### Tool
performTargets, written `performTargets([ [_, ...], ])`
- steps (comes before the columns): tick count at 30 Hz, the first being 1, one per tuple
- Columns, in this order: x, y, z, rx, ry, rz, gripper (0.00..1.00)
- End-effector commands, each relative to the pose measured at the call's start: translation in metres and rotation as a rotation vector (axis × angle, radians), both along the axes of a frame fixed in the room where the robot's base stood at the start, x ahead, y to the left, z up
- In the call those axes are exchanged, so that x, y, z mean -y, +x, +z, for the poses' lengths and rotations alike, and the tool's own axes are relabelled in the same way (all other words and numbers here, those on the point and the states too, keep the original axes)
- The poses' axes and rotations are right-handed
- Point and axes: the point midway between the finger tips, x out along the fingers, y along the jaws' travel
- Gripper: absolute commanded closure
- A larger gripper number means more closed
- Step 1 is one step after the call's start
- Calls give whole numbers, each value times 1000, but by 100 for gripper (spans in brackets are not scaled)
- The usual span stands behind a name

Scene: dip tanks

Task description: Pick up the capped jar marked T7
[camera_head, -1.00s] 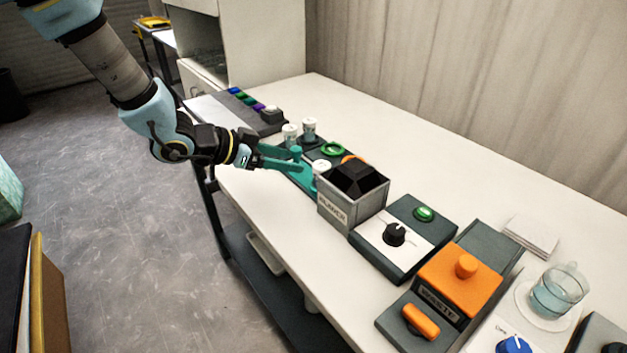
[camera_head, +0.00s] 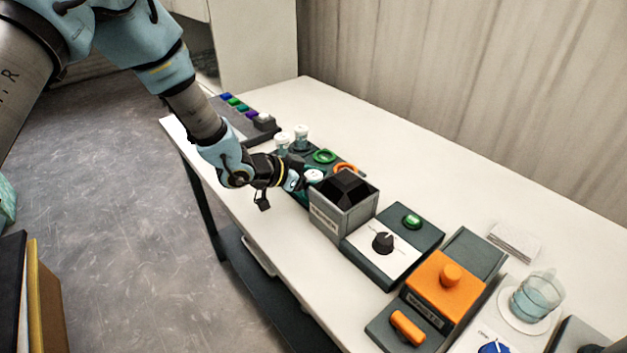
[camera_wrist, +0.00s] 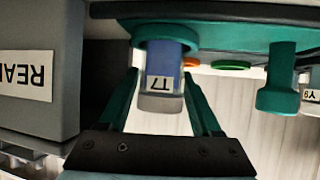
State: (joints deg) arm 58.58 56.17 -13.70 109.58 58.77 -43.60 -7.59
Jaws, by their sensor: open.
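The capped jar marked T7 (camera_wrist: 161,84) shows upside down in the wrist view, with its label facing the camera. It is set in a teal round holder (camera_wrist: 166,34). My gripper (camera_wrist: 160,75) is open, with one teal finger on each side of the jar. Whether the fingers touch it, I cannot tell. In the head view a white-capped jar (camera_head: 314,176) stands at the tip of my gripper (camera_head: 302,185), beside the grey box; my wrist hides part of the holder.
A grey box (camera_head: 342,210) with a black insert stands close beside the gripper. Two other capped jars (camera_head: 301,135) stand behind. A teal peg (camera_wrist: 279,78) is on the right in the wrist view. Control boxes line the table to the right; the back of the table is clear.

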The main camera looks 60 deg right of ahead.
Motion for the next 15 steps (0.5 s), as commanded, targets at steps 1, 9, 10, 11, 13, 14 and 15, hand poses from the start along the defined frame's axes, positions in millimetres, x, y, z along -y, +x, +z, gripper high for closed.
performTargets([
  [1, 1, 0, -1, 0, 1, 0, 34],
  [9, 1, 0, -1, 1, 1, 1, 41],
  [10, 1, 0, -1, 0, 0, 1, 45],
  [11, 1, 0, -1, 0, 0, 1, 48],
  [13, 1, 0, -1, 0, 0, 1, 56],
  [14, 1, 0, -1, 0, 0, 1, 59],
  [15, 1, 0, -1, 0, 0, 1, 64],
])
